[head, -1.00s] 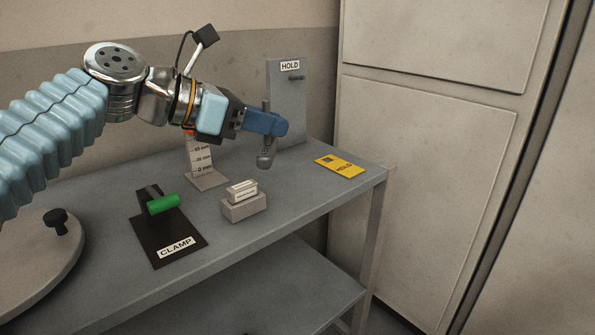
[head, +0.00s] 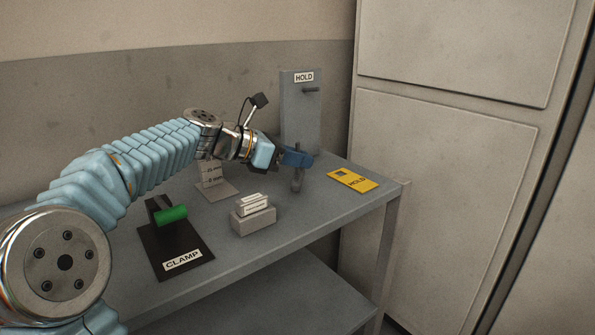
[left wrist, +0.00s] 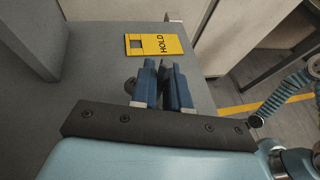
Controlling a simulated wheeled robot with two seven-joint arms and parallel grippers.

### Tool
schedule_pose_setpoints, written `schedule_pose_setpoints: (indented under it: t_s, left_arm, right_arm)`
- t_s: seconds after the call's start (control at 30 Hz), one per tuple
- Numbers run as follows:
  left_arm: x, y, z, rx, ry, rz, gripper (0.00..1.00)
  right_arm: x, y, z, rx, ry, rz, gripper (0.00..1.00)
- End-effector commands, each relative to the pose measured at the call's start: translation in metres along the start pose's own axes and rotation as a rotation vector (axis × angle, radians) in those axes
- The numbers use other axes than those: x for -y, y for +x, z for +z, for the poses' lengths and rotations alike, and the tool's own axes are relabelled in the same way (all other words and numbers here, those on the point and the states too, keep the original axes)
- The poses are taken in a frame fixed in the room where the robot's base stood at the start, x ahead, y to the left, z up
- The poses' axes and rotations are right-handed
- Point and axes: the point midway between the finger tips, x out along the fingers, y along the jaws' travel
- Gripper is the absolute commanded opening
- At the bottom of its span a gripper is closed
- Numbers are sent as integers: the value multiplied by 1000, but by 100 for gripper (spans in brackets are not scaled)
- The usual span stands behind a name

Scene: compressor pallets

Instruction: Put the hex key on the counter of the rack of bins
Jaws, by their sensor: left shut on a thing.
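My left gripper (head: 300,158) reaches over the grey bench from the left. Its blue fingers are shut on a grey metal piece (head: 297,181), which hangs upright below and slightly above them, close to the bench top. Whether it touches the bench, I cannot tell. The fingers hide its middle, and its shape does not show clearly as a hex key. No rack of bins shows. My right gripper is not in view.
The grey bench (head: 330,215) carries a HOLD panel with a peg (head: 301,120) just behind my gripper. The HOLD card (head: 353,180) lies right. A grey block (head: 253,222), a black CLAMP plate with green handle (head: 180,245) and a marked stand (head: 214,178) stand left.

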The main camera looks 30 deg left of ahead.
Motion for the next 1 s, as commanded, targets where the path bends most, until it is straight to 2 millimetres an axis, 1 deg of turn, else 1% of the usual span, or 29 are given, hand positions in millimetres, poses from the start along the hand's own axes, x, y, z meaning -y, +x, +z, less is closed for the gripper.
schedule_pose_setpoints:
  t_s: [0.03,0.1,0.17,0.53,0.57,0.7,0.73,1.0]
  left_arm:
    - [1,3,-10,-1,-3,-1,0]
    - [1,7,-19,0,-2,-1,0]
    - [1,8,-23,1,-1,-1,0]
    - [1,10,-26,1,0,-1,0]
    - [1,10,-27,0,-1,-1,17]
    - [1,10,-27,0,-1,-1,38]
    - [1,10,-27,0,-1,-1,41]
    - [1,9,-25,0,0,-1,41]
  right_arm:
    - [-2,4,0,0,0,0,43]
    - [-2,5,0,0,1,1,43]
    - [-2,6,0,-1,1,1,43]
    - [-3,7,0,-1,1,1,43]
    - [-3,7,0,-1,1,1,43]
    - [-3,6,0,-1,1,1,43]
    - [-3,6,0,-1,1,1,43]
    - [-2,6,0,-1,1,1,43]
